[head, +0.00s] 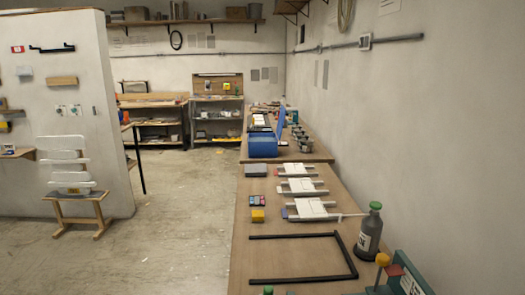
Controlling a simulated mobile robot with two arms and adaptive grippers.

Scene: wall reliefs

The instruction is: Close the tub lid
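The inside of the tub is too small and too low in view to make out. Neither of my grippers is in the head view.
The bench (262,220) runs along the right wall. On it are white stacked pieces (312,208), a black frame (300,236), a yellow block (257,216), a dark bottle (371,228) and several metal pots (303,138). Open floor (190,220) lies left of the bench.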

